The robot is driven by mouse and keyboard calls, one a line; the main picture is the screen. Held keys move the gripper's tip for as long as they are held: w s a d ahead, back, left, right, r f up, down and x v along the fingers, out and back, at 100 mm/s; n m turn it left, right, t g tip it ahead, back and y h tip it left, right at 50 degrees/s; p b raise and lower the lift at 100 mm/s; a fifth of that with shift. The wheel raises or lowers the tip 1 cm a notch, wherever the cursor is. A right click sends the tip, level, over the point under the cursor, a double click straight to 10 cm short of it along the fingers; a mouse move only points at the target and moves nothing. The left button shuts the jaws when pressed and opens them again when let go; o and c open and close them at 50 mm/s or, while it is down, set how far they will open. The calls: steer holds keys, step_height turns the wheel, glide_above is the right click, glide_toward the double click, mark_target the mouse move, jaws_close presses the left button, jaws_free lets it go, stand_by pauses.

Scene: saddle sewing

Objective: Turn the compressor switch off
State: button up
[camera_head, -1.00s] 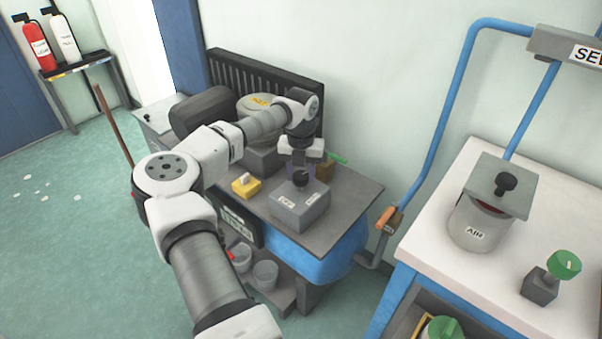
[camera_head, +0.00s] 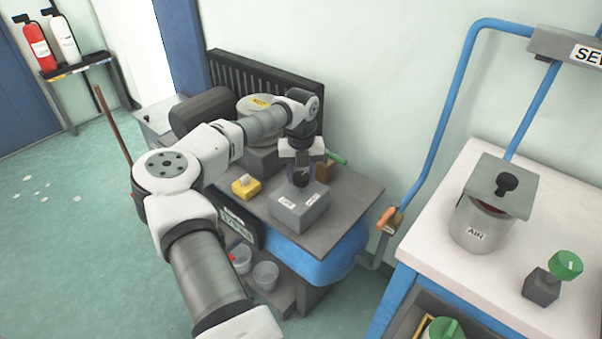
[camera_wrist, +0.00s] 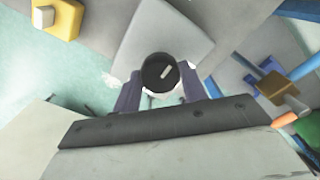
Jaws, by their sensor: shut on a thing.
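The compressor switch is a grey box (camera_head: 300,211) with two small white labels, standing on the dark grey bench top. Its round black knob (camera_wrist: 160,72) shows in the wrist view with a short white mark on its face pointing up and to the right. My gripper (camera_head: 301,180) points straight down over the box. Its two dark purple fingers stand on either side of the knob in the wrist view (camera_wrist: 158,88), shut on it. In the head view the fingers largely hide the knob, and the label text is too small to read.
A yellow block (camera_head: 246,186) with a pale top sits left of the box. A brown valve block (camera_head: 325,170) with a green lever is close behind right. An orange-handled valve (camera_head: 388,219) sits on the blue pipe to the right.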

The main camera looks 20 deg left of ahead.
mark_target(301, 176)
steer(key=o, duration=1)
steer(key=shift+r, duration=0.1)
step_height(301, 176, up, 14)
steer(key=shift+f+b, duration=0.15)
steer(key=shift+b, duration=0.5)
